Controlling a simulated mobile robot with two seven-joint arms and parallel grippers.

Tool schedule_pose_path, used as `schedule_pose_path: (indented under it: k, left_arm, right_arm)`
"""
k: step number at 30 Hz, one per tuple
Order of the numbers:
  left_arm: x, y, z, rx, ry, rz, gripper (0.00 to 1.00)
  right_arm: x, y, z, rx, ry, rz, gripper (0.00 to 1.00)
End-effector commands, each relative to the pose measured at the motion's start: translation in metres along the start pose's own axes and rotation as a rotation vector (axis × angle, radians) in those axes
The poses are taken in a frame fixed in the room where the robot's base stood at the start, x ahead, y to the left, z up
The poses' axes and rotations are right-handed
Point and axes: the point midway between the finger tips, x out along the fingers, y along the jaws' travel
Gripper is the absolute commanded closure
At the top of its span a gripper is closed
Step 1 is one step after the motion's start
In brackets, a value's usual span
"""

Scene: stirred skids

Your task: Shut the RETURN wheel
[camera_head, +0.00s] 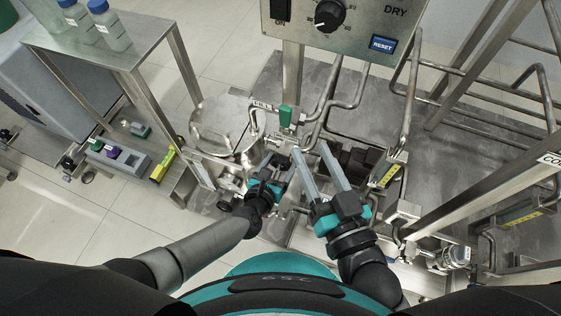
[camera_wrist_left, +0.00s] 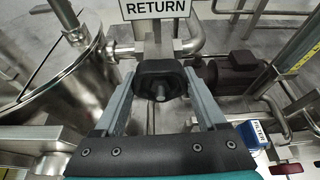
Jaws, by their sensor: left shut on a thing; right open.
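The RETURN wheel is a dark lobed handwheel (camera_wrist_left: 153,68) with a metal stem end at its middle. It sits on a pipe fitting under the white RETURN sign (camera_wrist_left: 156,9) in the left wrist view. My left gripper (camera_head: 278,163) reaches down among the pipes; its fingers are on either side of the wheel in the left wrist view, shut on it. In the head view the wheel cannot be made out behind the gripper. My right gripper (camera_head: 311,150) is open and empty, just right of the left one.
A steel tank (camera_head: 224,128) stands left of the grippers, also in the left wrist view (camera_wrist_left: 68,72). A green handle (camera_head: 285,116) and pipes lie beyond them. The control panel (camera_head: 352,22) is above. A side table (camera_head: 112,52) with bottles is at left.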

Motion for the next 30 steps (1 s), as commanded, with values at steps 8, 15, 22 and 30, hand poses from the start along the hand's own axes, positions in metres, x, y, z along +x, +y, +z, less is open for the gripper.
schedule_pose_path:
  k: [8,15,22,30]
  left_arm:
    - [-0.0005,-0.0005,-0.0011,0.103,0.002,0.046,0.82]
    - [-0.0004,0.0004,-0.0011,0.270,0.003,0.114,0.82]
    - [-0.0005,0.0010,-0.0008,0.419,0.003,0.174,0.82]
    - [-0.0007,0.0019,-0.0010,0.529,0.004,0.218,0.82]
  right_arm:
    - [0.0001,0.0000,-0.0002,0.000,0.000,0.000,0.50]
    - [0.0001,0.0000,-0.0004,0.000,0.001,0.000,0.50]
    - [0.0001,0.0000,-0.0006,0.000,0.002,0.000,0.50]
    - [0.0001,0.0000,-0.0008,0.000,0.002,0.000,0.50]
